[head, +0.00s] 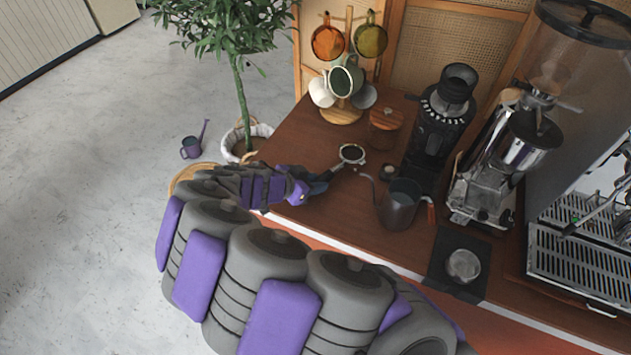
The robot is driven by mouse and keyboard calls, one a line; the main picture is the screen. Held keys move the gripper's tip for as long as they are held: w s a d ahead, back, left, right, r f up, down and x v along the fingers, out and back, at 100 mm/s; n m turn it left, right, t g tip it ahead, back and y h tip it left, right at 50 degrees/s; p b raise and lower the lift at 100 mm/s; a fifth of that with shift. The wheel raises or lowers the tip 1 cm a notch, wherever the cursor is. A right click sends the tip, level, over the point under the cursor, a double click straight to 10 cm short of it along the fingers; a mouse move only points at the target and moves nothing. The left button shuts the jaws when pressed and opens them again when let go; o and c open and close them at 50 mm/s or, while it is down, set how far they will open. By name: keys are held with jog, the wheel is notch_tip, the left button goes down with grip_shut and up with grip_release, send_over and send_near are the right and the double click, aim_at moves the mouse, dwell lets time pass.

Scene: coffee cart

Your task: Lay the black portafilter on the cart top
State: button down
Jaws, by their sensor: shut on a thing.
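The black portafilter (351,154) has a round metal basket filled with dark coffee grounds. Its dark handle points down-left into my gripper (316,184). My gripper is shut on the handle, near the front left edge of the wooden cart top (292,144). The portafilter is over the cart top. I cannot tell whether its basket touches the wood or is slightly above it. The fingertips are small and partly hidden by the purple and grey arm.
A gooseneck kettle (398,207) stands just right of the portafilter. Behind are a wooden-lidded jar (385,122), a mug tree (341,112) and a black grinder (439,130). A tamper mat (443,262) lies at the front. Wood left of the basket is clear.

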jog(key=shift+a, duration=0.1)
jog(key=shift+d+f, duration=0.1)
jog(key=shift+d, duration=0.45)
jog(key=shift+s+a+f, duration=0.1)
jog(key=shift+a+f, duration=0.05)
jog(key=shift+a, duration=0.5)
jog(key=shift+d, duration=0.8)
jog(key=c, duration=0.7)
grip_release()
jog(key=shift+r, duration=0.2)
